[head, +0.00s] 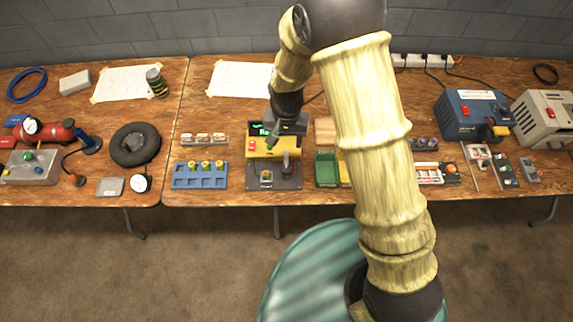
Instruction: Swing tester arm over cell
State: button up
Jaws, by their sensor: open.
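The tester (257,152) is a yellow housing on a dark base plate, on the workbench left of the picture's middle. A small cell (266,176) with a greenish and orange look sits on the front part of the base plate. A grey lever-like part, which looks like the tester arm (286,162), stands at the right of the plate, apart from the cell. My gripper (274,143) is open, pointing down over the yellow housing from behind. Its fingers are small and partly blend with the tester; whether they touch it I cannot tell.
A blue tray (199,184) with several cells stands left of the tester, a rack (205,139) behind it. A green bin (326,169) is close on the right. A blue power unit (470,113) stands beyond.

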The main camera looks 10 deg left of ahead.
aim_at(286, 168)
notch_tip(286, 168, down, 17)
jog(key=p, duration=0.4)
jog(key=shift+r, duration=0.2)
grip_shut()
dwell(0.4)
